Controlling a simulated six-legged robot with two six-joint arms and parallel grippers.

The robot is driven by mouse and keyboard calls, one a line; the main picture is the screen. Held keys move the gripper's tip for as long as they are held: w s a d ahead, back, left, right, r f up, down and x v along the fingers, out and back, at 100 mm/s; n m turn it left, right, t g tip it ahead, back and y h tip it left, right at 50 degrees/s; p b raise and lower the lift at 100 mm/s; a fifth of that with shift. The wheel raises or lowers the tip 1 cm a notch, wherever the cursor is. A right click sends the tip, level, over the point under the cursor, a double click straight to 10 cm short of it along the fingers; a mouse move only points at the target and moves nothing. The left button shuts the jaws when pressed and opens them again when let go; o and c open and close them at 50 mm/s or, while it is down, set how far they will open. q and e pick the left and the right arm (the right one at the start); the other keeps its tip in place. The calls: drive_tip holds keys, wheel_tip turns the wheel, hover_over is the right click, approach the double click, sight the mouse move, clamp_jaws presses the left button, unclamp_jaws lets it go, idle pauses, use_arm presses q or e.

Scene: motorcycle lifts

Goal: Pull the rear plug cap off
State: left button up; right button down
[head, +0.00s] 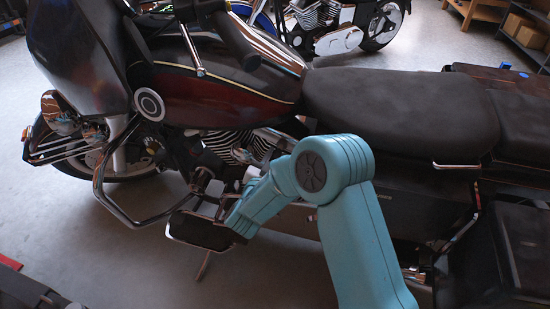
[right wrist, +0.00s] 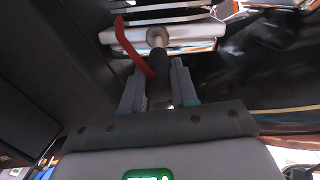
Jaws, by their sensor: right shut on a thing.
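The plug cap (right wrist: 158,78) is a dark, upright cylinder in the right wrist view. My right gripper (right wrist: 158,92) is shut on it, one pale blue finger on each side. Beyond the cap, a short pale plug stem (right wrist: 158,47) leads to a round fitting by the metal engine fins. The cap is in line with the stem; I cannot tell how far it sits over it. A red lead (right wrist: 132,48) curves beside the cap. In the head view my right arm reaches the engine (head: 240,150), but the fingertips and cap cannot be made out. My left gripper is not in view.
The dark red motorcycle (head: 215,100) fills the head view, with a long black seat (head: 400,105) and a chrome guard bar (head: 105,190). A black footboard (head: 200,231) lies low near my right wrist.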

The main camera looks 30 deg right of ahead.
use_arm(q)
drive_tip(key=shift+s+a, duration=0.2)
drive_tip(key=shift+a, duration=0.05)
use_arm(e)
drive_tip(key=shift+s+a+f, duration=0.1)
drive_tip(key=shift+a+f, duration=0.05)
drive_tip(key=shift+a, duration=0.05)
drive_tip(key=c, duration=1.1)
unclamp_jaws()
drive_tip(key=shift+o, duration=1.2)
drive_tip(key=shift+s+r, duration=0.1)
drive_tip(key=shift+r, duration=0.1)
drive_tip(key=shift+d+f, duration=0.1)
drive_tip(key=shift+s+a, duration=0.1)
drive_tip(key=shift+a, duration=0.25)
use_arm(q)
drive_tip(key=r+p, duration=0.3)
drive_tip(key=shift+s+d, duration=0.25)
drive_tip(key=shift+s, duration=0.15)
use_arm(e)
drive_tip(key=v, duration=1.5)
drive_tip(key=shift+s+a, duration=0.2)
